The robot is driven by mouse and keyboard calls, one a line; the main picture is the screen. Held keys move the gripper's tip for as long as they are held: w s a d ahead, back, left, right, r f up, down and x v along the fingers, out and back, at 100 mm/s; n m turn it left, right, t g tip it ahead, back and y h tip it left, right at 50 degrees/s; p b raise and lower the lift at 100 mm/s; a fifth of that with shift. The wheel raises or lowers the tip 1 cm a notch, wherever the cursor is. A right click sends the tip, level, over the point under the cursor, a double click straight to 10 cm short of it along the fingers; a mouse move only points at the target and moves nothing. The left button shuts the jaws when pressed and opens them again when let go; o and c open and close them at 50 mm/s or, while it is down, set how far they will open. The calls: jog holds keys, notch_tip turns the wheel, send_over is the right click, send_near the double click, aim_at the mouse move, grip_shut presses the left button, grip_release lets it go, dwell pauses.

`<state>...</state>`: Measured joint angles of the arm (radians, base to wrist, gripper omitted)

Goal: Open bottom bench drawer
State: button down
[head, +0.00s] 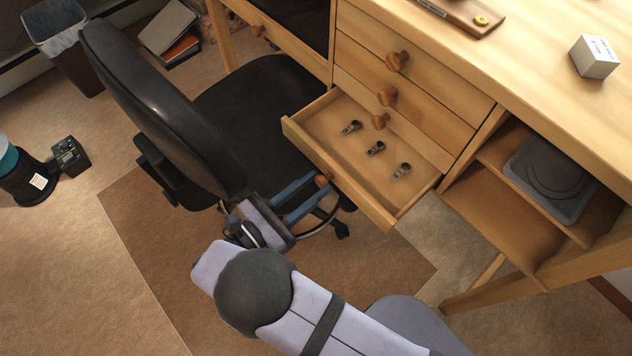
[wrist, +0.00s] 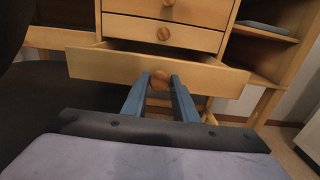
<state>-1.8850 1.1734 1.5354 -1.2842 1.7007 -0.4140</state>
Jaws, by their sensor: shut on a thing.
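The wooden bench has a stack of drawers with round wooden knobs. The bottom drawer (head: 398,212) is pulled well out, and several small dark metal parts (head: 376,149) lie inside it. In the wrist view the drawer's front panel (wrist: 95,64) spans the picture, with its inside hidden. My gripper (head: 318,187) is at the drawer's front, its blue fingers shut on the round knob (head: 322,180). The knob also shows between the fingertips in the wrist view (wrist: 160,78).
A black office chair (head: 155,95) stands close to the left of the drawer and my gripper. The upper drawers (head: 410,85) are closed. An open shelf (head: 500,205) with a grey pad (head: 552,178) is to the right. Carpet (head: 390,262) lies clear in front.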

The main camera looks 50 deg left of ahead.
jog(key=c, duration=1.4)
grip_release()
jog(key=shift+c, duration=0.2)
jog(key=shift+w, duration=0.1)
